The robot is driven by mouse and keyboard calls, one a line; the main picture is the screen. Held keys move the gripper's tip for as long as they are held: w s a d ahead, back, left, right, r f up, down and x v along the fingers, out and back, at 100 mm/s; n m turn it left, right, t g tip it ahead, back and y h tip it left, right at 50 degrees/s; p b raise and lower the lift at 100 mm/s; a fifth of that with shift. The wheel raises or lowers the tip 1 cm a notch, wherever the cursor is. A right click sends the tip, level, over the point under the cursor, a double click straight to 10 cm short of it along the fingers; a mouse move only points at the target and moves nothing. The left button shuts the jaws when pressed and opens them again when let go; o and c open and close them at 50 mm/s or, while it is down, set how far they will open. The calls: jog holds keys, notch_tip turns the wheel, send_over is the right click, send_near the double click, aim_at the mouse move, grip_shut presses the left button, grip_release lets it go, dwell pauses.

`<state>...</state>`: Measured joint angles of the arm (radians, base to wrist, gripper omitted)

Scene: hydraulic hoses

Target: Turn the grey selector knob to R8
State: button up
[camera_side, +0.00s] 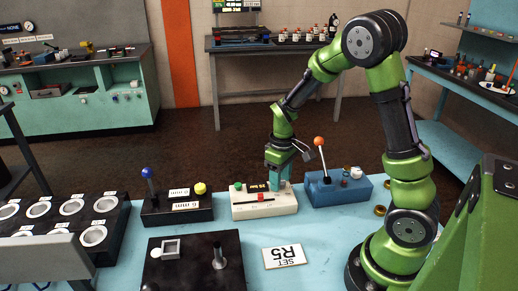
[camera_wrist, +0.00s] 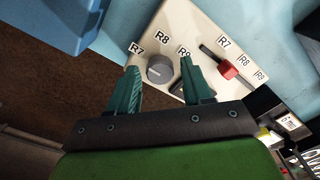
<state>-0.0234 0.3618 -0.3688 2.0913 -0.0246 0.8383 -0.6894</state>
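The grey selector knob (camera_wrist: 160,69) is on a cream control box (camera_side: 280,208), with labels R7, R8 and R9 around it in the wrist view. A pale mark shows on the knob, but I cannot tell for sure which label it points to. My gripper (camera_wrist: 160,64) is open, its two teal fingers on either side of the knob in the picture. I see no clear contact with it. In the side view my gripper (camera_side: 278,184) is low over the right part of the box and hides the knob.
The box also has a red slider (camera_wrist: 228,69) with its own R7–R9 labels and a green button (camera_side: 238,186). A blue box with an orange-tipped lever (camera_side: 319,141) stands close right. A black box (camera_side: 178,207) stands left. A card (camera_side: 285,256) reads "SET R5".

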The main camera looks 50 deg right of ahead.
jog(key=c, duration=0.8)
jog(key=shift+m, duration=0.4)
jog(key=m, duration=0.5)
jog(key=shift+m, duration=0.3)
jog(key=m, duration=0.5)
jog(key=shift+m, duration=0.3)
jog(key=o, duration=1)
jog(key=shift+o, duration=0.2)
